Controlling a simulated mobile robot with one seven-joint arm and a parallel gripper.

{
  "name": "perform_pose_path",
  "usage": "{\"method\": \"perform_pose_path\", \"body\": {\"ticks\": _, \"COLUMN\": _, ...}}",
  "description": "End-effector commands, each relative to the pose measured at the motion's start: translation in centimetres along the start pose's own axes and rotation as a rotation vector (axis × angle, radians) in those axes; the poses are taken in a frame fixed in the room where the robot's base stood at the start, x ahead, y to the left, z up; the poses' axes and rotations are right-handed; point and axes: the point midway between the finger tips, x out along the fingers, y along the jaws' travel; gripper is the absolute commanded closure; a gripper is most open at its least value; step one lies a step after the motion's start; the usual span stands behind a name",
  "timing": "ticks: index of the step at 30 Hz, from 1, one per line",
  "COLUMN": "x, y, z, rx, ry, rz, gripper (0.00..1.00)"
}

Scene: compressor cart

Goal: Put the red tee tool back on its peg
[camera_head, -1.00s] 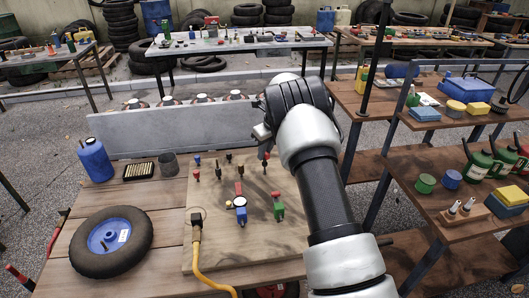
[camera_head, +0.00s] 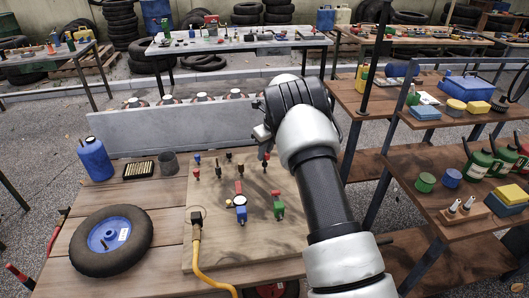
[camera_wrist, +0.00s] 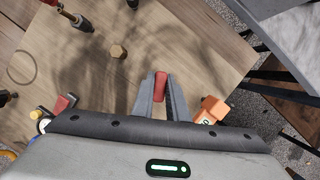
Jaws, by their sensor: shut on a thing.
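My gripper (camera_wrist: 160,97) is shut on the red tee tool (camera_wrist: 161,84), whose red part shows between the two grey fingers in the wrist view. The rest of the tool is hidden by the fingers and the hand. In the wrist view a small brown hexagonal peg (camera_wrist: 118,52) stands on the wooden board (camera_wrist: 205,45), up and left of the fingertips, apart from the held tool. Nothing is visible on that peg. In the head view my gripper (camera_head: 262,138) is over the board's right rear part and is mostly hidden by my wrist.
Other tee tools stand on the board, one with a red handle (camera_wrist: 66,9). A blue fitting (camera_head: 240,213) and a green fitting (camera_head: 279,209) are nearer the front. An orange piece (camera_wrist: 212,108) lies right of my fingers. A wheel (camera_head: 111,244) lies left of the board.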

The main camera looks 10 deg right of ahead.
Motion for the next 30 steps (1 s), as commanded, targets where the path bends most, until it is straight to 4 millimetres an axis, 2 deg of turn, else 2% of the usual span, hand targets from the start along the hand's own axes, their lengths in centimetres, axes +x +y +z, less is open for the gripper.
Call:
{"method": "perform_pose_path", "body": {"ticks": 16, "x": 1.4, "y": 0.0, "z": -0.4, "rx": 0.0, "ry": 0.0, "rz": 0.0, "gripper": 1.0}}
{"method": "perform_pose_path", "body": {"ticks": 17, "x": 1.3, "y": 0.0, "z": -0.4, "rx": 0.0, "ry": -0.001, "rz": -0.001, "gripper": 0.83}}
{"method": "perform_pose_path", "body": {"ticks": 20, "x": 1.3, "y": 0.0, "z": -0.4, "rx": 0.0, "ry": -0.001, "rz": 0.0, "gripper": 0.66}}
{"method": "perform_pose_path", "body": {"ticks": 30, "x": 1.0, "y": 0.0, "z": -0.4, "rx": 0.0, "ry": -0.001, "rz": 0.0, "gripper": 0.65}}
